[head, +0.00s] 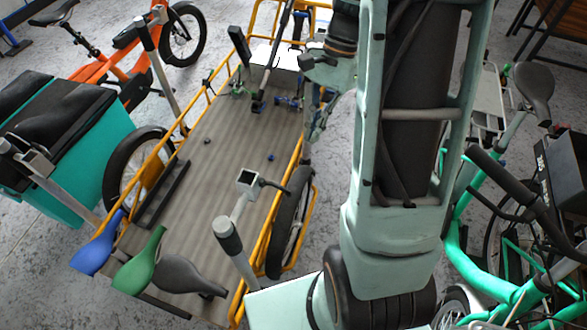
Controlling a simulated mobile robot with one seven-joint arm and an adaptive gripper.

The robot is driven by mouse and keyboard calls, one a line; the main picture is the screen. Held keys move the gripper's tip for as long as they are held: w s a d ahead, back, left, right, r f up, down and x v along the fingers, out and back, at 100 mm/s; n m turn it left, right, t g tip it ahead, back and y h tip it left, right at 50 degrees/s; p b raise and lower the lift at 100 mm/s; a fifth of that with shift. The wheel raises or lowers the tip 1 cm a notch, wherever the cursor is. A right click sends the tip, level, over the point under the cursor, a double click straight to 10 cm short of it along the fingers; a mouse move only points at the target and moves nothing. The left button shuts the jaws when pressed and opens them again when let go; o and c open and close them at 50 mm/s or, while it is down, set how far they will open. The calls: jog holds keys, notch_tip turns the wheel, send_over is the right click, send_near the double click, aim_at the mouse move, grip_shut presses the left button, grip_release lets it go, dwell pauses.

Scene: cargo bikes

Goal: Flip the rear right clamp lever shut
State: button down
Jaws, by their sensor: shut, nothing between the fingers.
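A long cargo bed (215,150) with yellow rails stands in the middle of the head view. A grey post with a pale square head (247,180) stands at its near right, and a short dark lever (272,186) sticks out to the right from that head. I cannot tell for sure that this is the rear right clamp lever, or whether it is open or shut. My gripper (314,130) hangs near the bed's far right rail, well beyond this post, and is shut and empty. My arm partly hides the area around it.
Blue (98,248), green (139,262) and black (188,277) saddles line the bed's near end. A teal box (80,160) stands left. A wheel (289,222) stands along the right rail. A mint-green bike (470,240) crowds my arm's right side.

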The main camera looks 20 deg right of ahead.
jog(key=shift+f, duration=0.1)
jog(key=s+a+f+p, duration=0.1)
jog(key=s+a+f, duration=0.3)
jog(key=f, duration=0.5)
jog(key=shift+s+a, duration=0.25)
jog(key=shift+a, duration=0.9)
